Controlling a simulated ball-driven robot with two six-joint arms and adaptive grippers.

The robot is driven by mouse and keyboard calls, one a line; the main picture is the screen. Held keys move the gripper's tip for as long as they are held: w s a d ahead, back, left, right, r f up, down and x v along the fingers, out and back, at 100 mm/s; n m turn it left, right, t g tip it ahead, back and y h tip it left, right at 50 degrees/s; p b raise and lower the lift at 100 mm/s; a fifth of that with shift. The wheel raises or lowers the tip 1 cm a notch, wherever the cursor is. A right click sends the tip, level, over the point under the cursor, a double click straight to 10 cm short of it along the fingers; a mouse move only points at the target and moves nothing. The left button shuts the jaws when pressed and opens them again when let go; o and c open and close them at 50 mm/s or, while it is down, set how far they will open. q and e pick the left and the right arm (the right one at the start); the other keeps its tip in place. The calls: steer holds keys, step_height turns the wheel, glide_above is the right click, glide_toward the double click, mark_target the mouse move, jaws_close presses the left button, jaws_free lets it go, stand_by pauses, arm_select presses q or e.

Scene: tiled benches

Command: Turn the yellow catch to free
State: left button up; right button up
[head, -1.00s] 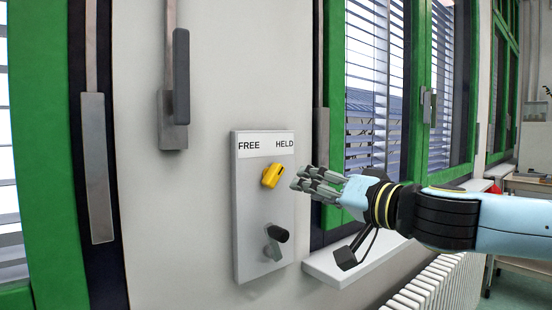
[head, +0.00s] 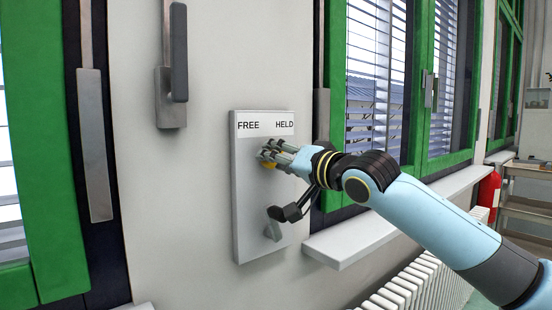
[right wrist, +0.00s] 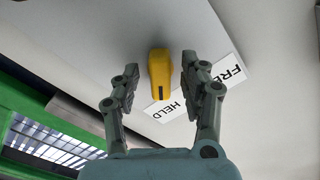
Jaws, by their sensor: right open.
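The yellow catch (head: 270,165) is on a grey wall panel (head: 250,215), below a white label (head: 265,124) reading FREE at left and HELD at right. In the head view my right gripper covers most of the catch. In the right wrist view the catch (right wrist: 160,72) stands between the two fingers, with a gap on each side, and its dark mark points toward the HELD end of the label (right wrist: 196,92). My right gripper (head: 268,155) is open around the catch; its fingers also show in the right wrist view (right wrist: 160,80). My left gripper is not in view.
A window sill (head: 350,240) and a white radiator (head: 425,285) are to the right. Metal window handles (head: 172,95) are on the left.

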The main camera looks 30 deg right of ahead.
steer(key=shift+w, duration=0.25)
jaws_close()
